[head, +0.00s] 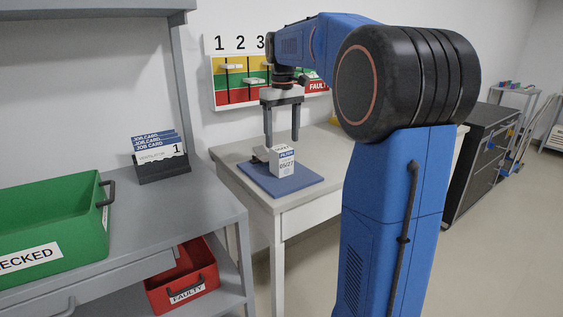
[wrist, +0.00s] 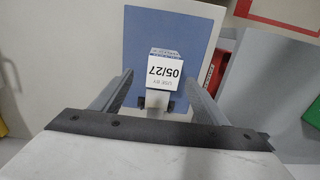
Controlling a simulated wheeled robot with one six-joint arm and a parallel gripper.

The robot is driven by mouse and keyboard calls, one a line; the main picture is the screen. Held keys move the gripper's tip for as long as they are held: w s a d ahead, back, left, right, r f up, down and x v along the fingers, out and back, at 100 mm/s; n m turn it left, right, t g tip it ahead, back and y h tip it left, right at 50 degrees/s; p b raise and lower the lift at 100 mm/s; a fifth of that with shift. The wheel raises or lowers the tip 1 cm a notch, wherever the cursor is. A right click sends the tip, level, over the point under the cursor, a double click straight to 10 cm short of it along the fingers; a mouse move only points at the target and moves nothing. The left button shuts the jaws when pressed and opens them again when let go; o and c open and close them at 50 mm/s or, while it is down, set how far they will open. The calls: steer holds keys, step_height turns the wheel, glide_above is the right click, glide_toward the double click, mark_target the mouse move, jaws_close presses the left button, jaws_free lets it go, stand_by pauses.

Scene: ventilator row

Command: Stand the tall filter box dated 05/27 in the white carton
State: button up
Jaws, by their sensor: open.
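The filter box (head: 282,162), white with a blue band marked FILTER and the date 05/27, stands on a blue mat (head: 292,187) on the pale table. In the wrist view its white face with 05/27 (wrist: 166,68) appears upside down over the blue mat (wrist: 143,30). My gripper (head: 281,142) is open and points down just above the box. In the wrist view the box lies between the fingertips (wrist: 160,77), with nothing gripped. A small grey piece with dark parts sits against the box; I cannot tell what it is. No white carton shows in either view.
At left, a grey bench carries a green bin (head: 55,225) and a job card holder (head: 160,165). A red FAULTY bin (head: 182,280) sits on its lower shelf. A numbered coloured board (head: 228,85) hangs behind the table. A dark cabinet (head: 480,155) stands at right.

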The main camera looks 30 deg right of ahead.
mark_target(282, 147)
step_height(282, 147, down, 4)
steer(key=shift+r, duration=0.2)
steer(key=shift+s+a+f, duration=0.1)
steer(key=shift+s+f, duration=0.05)
steer(key=shift+f, duration=0.75)
steer(key=shift+s+a+f, duration=0.1)
steer(key=shift+s+f, duration=0.1)
steer(key=shift+f, duration=0.65)
steer(key=shift+s+a+f, duration=0.1)
steer(key=shift+s+f, duration=0.05)
steer(key=shift+f, duration=0.75)
steer(key=c, duration=1.2)
steer(key=shift+r, duration=0.1)
steer(key=shift+c, duration=0.2)
